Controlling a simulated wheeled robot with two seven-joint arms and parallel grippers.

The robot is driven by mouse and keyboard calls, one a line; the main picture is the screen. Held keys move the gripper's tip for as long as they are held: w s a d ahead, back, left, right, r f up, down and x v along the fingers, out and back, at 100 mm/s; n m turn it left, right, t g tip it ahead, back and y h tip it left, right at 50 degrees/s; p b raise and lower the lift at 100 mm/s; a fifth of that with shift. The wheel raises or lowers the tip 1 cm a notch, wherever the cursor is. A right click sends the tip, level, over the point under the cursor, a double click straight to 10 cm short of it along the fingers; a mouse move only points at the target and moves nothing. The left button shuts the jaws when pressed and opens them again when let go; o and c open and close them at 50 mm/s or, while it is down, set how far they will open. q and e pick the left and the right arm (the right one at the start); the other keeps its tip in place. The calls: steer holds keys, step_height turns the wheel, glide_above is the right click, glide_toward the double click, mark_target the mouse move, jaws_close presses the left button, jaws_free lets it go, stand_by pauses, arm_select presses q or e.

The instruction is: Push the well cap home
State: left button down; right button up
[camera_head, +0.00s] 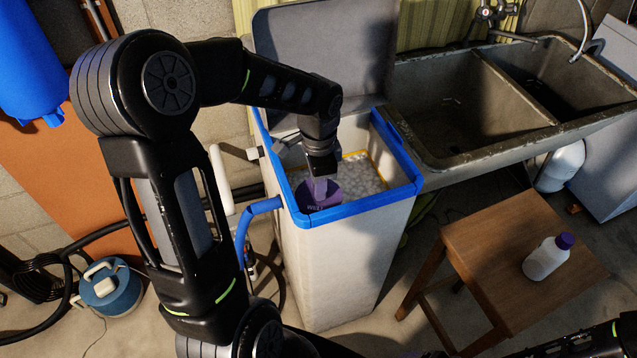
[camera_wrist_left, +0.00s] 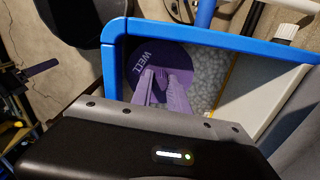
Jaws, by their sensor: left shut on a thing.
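The well cap is a round purple disc marked WELL (camera_head: 314,204), inside the near left corner of the blue-rimmed softener cabinet (camera_head: 350,212). In the left wrist view the cap (camera_wrist_left: 146,57) lies flat-looking close to the blue rim, with white pellets beside it. My left gripper (camera_head: 320,182) reaches down into the cabinet and is shut on the cap's raised middle grip; its fingers (camera_wrist_left: 165,80) cover part of the cap. The tube under the cap is hidden, so I cannot tell how far down the cap sits.
The grey lid (camera_head: 330,55) stands open behind the cabinet. A concrete double sink (camera_head: 450,105) is at the right. A wooden stool (camera_head: 500,250) holds a white bottle with a purple cap (camera_head: 547,258). A blue hose (camera_head: 258,207) and white pipe (camera_head: 222,180) stand left of the cabinet.

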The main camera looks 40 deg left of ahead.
arm_select(q)
steer(key=shift+f+b, duration=0.4)
steer(key=shift+f, duration=0.2)
steer(key=c, duration=1.2)
jaws_free()
steer(key=shift+r+b, duration=0.4)
steer(key=shift+r, duration=3.55)
